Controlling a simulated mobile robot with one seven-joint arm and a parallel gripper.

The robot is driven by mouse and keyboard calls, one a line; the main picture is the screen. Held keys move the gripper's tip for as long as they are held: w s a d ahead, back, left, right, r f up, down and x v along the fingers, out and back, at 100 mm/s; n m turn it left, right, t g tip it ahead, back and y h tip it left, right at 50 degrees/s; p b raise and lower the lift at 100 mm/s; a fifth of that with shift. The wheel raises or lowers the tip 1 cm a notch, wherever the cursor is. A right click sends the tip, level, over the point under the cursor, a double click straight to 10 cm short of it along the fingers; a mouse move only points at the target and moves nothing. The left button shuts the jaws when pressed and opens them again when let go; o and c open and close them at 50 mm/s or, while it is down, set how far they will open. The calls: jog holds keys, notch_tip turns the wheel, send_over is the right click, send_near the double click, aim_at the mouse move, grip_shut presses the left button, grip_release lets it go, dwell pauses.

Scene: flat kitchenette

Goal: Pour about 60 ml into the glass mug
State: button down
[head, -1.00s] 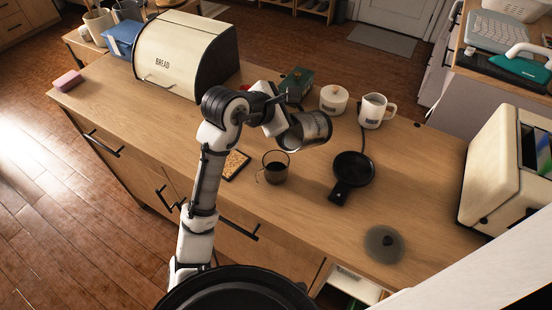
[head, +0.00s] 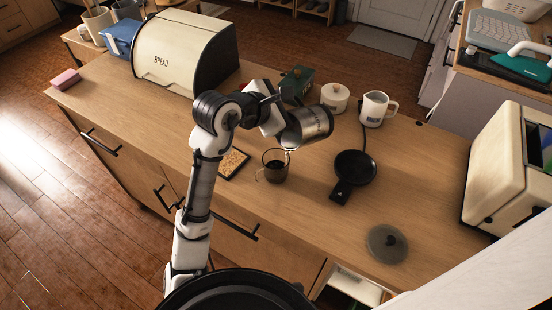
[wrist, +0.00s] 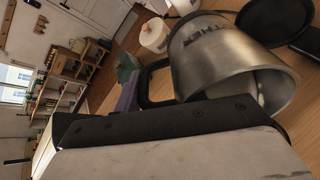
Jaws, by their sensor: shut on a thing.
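A steel jug (head: 309,125) is held by my gripper (head: 279,122), which is shut on its handle side. The jug is tipped well over, above the counter, with its mouth low toward the glass mug. In the wrist view the tilted jug (wrist: 205,58) shows its black handle (wrist: 152,84) and wide open rim. The glass mug (head: 274,167) stands upright on the counter, below and left of the jug's mouth, with dark liquid inside. I cannot make out a stream between them. The fingertips are mostly hidden.
A black pan-like dish (head: 355,168) and a round lid (head: 387,243) lie to the right. A tray (head: 233,163) lies left of the mug. The front-right counter is mostly clear.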

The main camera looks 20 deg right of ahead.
jog(key=shift+a+r+b, duration=0.1)
jog(key=shift+b, duration=0.3)
jog(key=shift+a+r+h, duration=0.1)
jog(key=shift+r+h, duration=0.05)
jog(key=shift+h, duration=0.15)
jog(key=shift+s+a+r+t+h, duration=0.15)
jog(key=shift+a+r+h, duration=0.05)
jog(key=shift+a+h, duration=0.2)
jog(key=shift+s+a+r+t+h, duration=0.1)
jog(key=shift+a+r+t+h, duration=0.05)
jog(key=shift+a+h, duration=0.25)
dwell(1.7)
jog(key=shift+d, duration=0.1)
jog(key=shift+w+d+f+y+p, duration=0.1)
jog(key=shift+w+d+y+p, duration=0.05)
jog(key=shift+d+y+p, duration=0.4)
jog(key=shift+w+d+f+y+p, duration=0.1)
jog(key=shift+w+d+y+p, duration=0.05)
jog(key=shift+d+y+p, duration=0.35)
jog(key=shift+w+d+f+g+y, duration=0.1)
jog(key=shift+d+f+g+y, duration=0.1)
jog(key=shift+f+g+y, duration=0.5)
jog(key=shift+w+d+f+g+y, duration=0.1)
jog(key=shift+d+f+g+y, duration=0.15)
jog(key=shift+f+y, duration=0.75)
